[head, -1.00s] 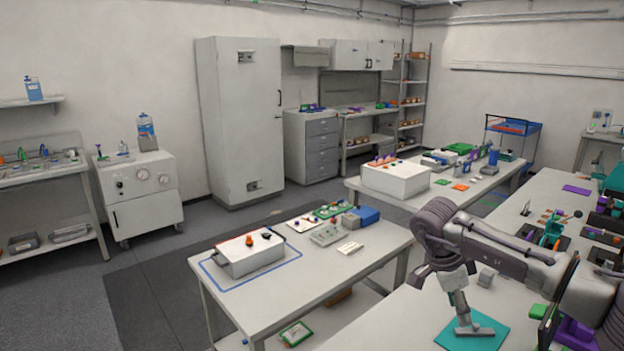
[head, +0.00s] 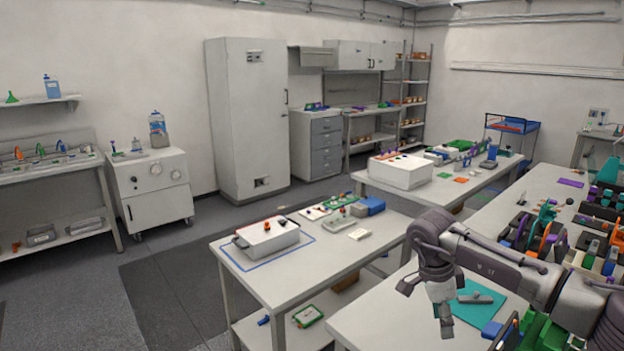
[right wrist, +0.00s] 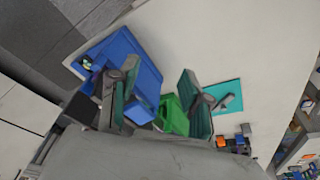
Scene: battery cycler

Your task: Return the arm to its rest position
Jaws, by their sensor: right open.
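My right arm comes in from the right in the head view, bent over the near right bench. Its gripper (head: 444,318) points down at the left of the teal mat (head: 462,313). In the right wrist view the two fingers of my right gripper (right wrist: 159,68) are spread apart with nothing held between them. A blue box (right wrist: 145,62) and a green object (right wrist: 174,115) show beyond the fingers. The teal mat also shows in the right wrist view (right wrist: 229,88), right of the fingers. My left gripper is in neither view.
The near right bench (head: 377,318) has a bare stretch left of the gripper. Several coloured items crowd its right side behind my arm. A second table (head: 284,291) with a white box (head: 268,241) stands to the left. Dark floor (head: 170,290) lies open beyond.

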